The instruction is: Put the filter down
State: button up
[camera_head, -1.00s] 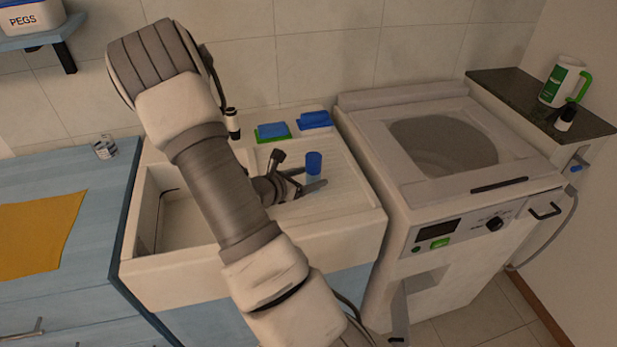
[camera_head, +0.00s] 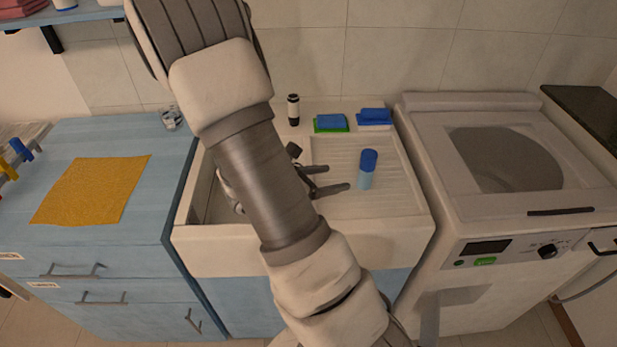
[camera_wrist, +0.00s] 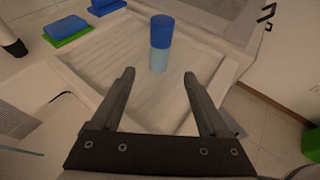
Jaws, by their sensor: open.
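The filter seems to be the small cylinder (camera_head: 367,170) with a dark blue top and a light blue lower part. It stands upright on the ribbed drainboard (camera_head: 395,200) of the white sink. In the wrist view the cylinder (camera_wrist: 160,45) stands just beyond the fingertips, about midway between them. My gripper (camera_head: 338,178) is open and empty, to the left of the cylinder and apart from it. Both fingers of my gripper (camera_wrist: 160,76) show in the wrist view with nothing between them. My arm hides part of the sink basin.
Two sponges, one on green (camera_head: 331,123) and one blue (camera_head: 374,117), lie behind the drainboard beside a black-and-white bottle (camera_head: 293,110). A washing machine (camera_head: 500,215) stands right. A blue counter with a yellow cloth (camera_head: 92,190) is left.

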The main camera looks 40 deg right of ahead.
jog(key=s+a+r+m+t+y, duration=0.2)
jog(key=s+a+r+m+y, duration=0.1)
jog(key=a+r+m, duration=0.3)
jog(key=s+a+r+m+t+y, duration=0.1)
jog(key=s+a+r+m+y, duration=0.2)
jog(key=a+r+m+y, duration=0.3)
jog(key=s+a+r+m+t+y, duration=0.2)
jog(key=s+a+r+m+y, duration=0.2)
jog(key=a, duration=0.8)
notch_tip(320, 180, up, 4)
jog(key=shift+a+f+m+t, duration=0.15)
jog(key=shift+m+t, duration=0.15)
jog(key=shift+m, duration=0.7)
jog(key=c, duration=0.4)
jog(key=shift+c, duration=0.2)
jog(key=shift+d, duration=0.2)
